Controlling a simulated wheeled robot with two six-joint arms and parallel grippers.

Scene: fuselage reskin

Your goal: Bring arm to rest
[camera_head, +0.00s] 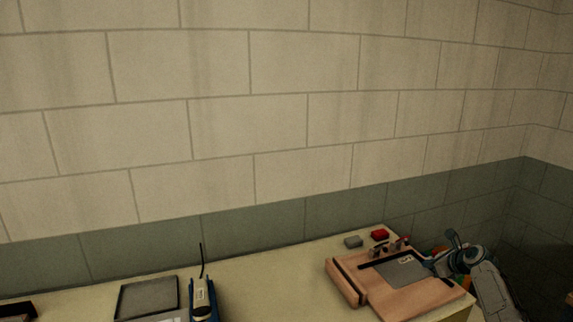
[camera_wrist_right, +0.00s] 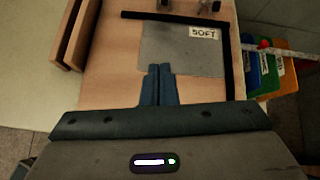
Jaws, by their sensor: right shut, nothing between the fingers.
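My right arm comes in from the right in the head view, its gripper (camera_head: 428,262) over the right part of a wooden board fixture (camera_head: 425,297). In the right wrist view my right gripper (camera_wrist_right: 160,68) is shut and empty. Its fingertips point at a grey metal sheet (camera_wrist_right: 165,42) labelled "SOFT" on the board. I cannot tell whether the tips touch the sheet. The same sheet (camera_head: 398,271) shows in the head view. My left gripper is not in view.
A dark tray (camera_head: 148,297) and a blue holder (camera_head: 205,300) with a pale device stand at the left. Green, blue and red pieces (camera_wrist_right: 265,65) lie right of the board. The middle tabletop (camera_head: 270,285) is clear.

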